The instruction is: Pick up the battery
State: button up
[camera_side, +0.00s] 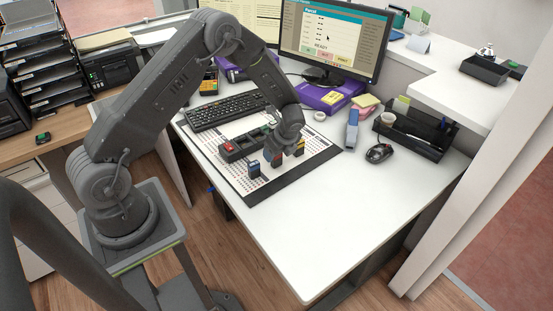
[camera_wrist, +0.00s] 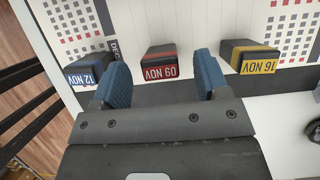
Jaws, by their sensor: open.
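Three dark blocks that look like batteries stand in a row on the printed mat (camera_side: 300,172). One has a blue band and reads 12 NOV (camera_wrist: 86,71); in the side view it stands at the left (camera_side: 254,169). The third has a yellow band and reads 16 NOV (camera_wrist: 250,58). My gripper (camera_wrist: 162,78) is open, its blue fingers on either side of the red-banded block in the wrist view.
A keyboard (camera_side: 227,110) and monitor (camera_side: 333,40) are farther back. A stapler-like blue item (camera_side: 352,130), a mouse (camera_side: 379,153) and a black organiser (camera_side: 420,140) stand right. The front desk is clear.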

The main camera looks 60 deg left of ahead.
jog(key=x, duration=0.3)
jog(key=shift+a+f, duration=0.1)
jog(key=shift+f, duration=0.1)
jog(key=c, duration=1)
